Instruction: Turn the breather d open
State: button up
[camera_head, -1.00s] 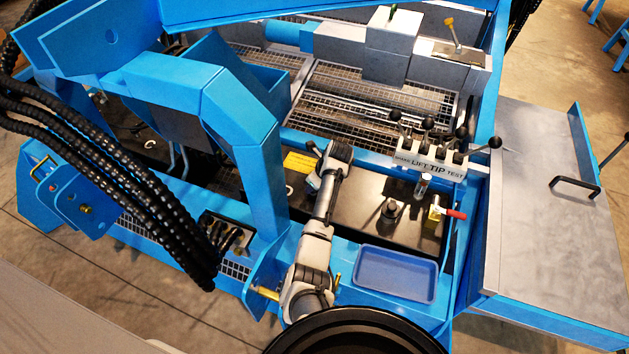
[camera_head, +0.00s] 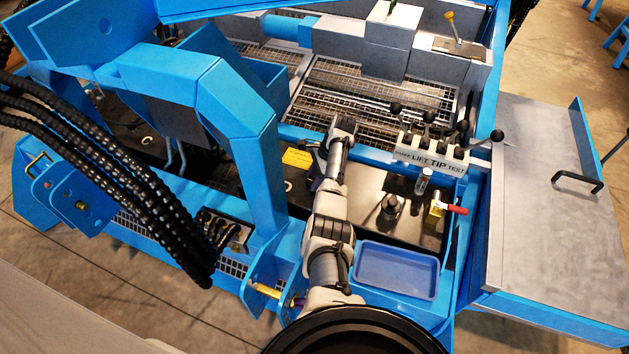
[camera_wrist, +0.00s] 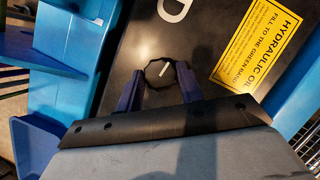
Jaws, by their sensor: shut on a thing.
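Breather d is a dark, ribbed round knob (camera_wrist: 160,72) with a white line on its top, in the wrist view. The line tilts up and to the right. A white letter D (camera_wrist: 174,9) is printed on the black panel beyond it. My gripper (camera_wrist: 158,82) has its two dark blue fingers at the left and right sides of the knob, shut on it. In the head view my arm (camera_head: 332,200) reaches over the black tank top, and I cannot make out the knob there.
A yellow hydraulic oil label (camera_wrist: 262,45) lies beside the knob; it also shows in the head view (camera_head: 297,158). A blue tray (camera_head: 397,270), a red-handled valve (camera_head: 452,208) and a lever block (camera_head: 435,158) stand to the right. A blue frame arm (camera_head: 262,170) rises close on the left.

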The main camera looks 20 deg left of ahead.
jog(key=n+h+b, duration=0.1)
jog(key=n+b, duration=0.1)
jog(key=n+g+b, duration=0.1)
jog(key=n+b, duration=0.1)
jog(key=n, duration=0.1)
jog(key=shift+w+a+f+n+g+h+b, duration=0.1)
jog(key=shift+a+f+n+g+h+b, duration=0.1)
jog(key=shift+n+g+h+b, duration=0.15)
jog(key=n+h+b, duration=0.2)
jog(key=n+b, duration=0.2)
jog(key=n, duration=0.1)
jog(key=shift+a+n, duration=0.1)
jog(key=shift+n, duration=0.15)
jog(key=n+h+b, duration=0.1)
jog(key=n+h, duration=0.1)
jog(key=n, duration=0.2)
jog(key=shift+a+r, duration=0.1)
jog(key=shift+r, duration=0.05)
jog(key=shift+a+n+t+h+p, duration=0.1)
jog(key=shift+n+t+h+p, duration=0.4)
jog(key=shift+n, duration=1.6)
jog(key=o, duration=1)
jog(key=shift+r, duration=0.1)
